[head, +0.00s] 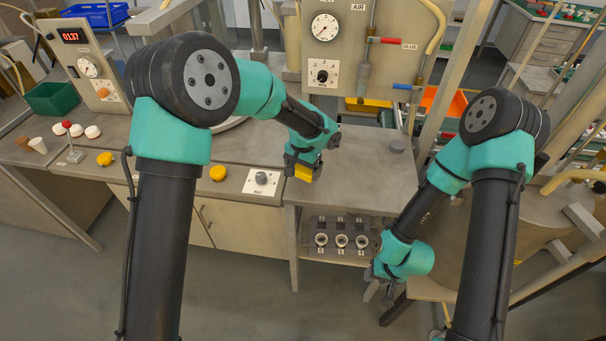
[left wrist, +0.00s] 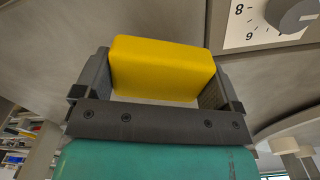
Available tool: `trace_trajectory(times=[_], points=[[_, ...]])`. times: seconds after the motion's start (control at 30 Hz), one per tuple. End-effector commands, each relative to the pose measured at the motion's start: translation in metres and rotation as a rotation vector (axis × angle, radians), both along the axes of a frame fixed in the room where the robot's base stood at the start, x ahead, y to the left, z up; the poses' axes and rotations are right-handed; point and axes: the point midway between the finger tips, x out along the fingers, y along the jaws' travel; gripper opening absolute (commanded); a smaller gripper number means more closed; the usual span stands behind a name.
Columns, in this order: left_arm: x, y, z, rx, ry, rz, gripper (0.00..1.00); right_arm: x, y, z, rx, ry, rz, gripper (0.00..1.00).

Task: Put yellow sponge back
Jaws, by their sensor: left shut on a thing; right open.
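The yellow sponge (head: 304,173) is a small block held at the end of my left arm in the head view. In the left wrist view the sponge (left wrist: 162,68) sits between both fingers of my left gripper (left wrist: 158,90), which is shut on it. In the head view my left gripper (head: 301,168) is at the front edge of the grey worktop, just right of the dial plate. My right gripper (head: 378,290) hangs low at the right, beside the shelf with sockets; its fingers are small and partly hidden there.
A dial plate (head: 262,182) and yellow buttons (head: 218,173) lie on the counter to the left. A shelf with several round sockets (head: 341,240) is below the worktop (head: 365,175). A gauge panel (head: 335,45) stands behind. A green bin (head: 52,98) is far left.

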Motion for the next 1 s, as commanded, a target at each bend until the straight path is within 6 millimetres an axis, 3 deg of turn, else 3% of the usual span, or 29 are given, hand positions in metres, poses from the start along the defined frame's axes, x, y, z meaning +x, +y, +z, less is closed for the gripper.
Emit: trace_trajectory(times=[0.3,0.73,0.77,0.87,1.0], points=[[0.005,0.000,-0.034,0.001,0.002,0.000,0.67,0.000,0.000,0.000,0.000,0.000,0.000,0.43],[0.005,0.000,-0.039,0.000,0.000,0.000,0.67,0.000,0.000,0.000,0.000,0.000,0.000,0.43],[0.005,0.000,-0.039,0.000,0.000,0.000,0.90,0.000,0.000,0.000,0.000,0.000,0.000,0.43],[0.005,0.000,-0.039,0.000,0.000,0.000,1.00,0.000,0.000,0.000,0.000,0.000,0.000,0.43],[0.005,0.000,-0.039,0.000,0.000,0.000,1.00,0.000,0.000,0.000,0.000,0.000,0.000,0.43]])
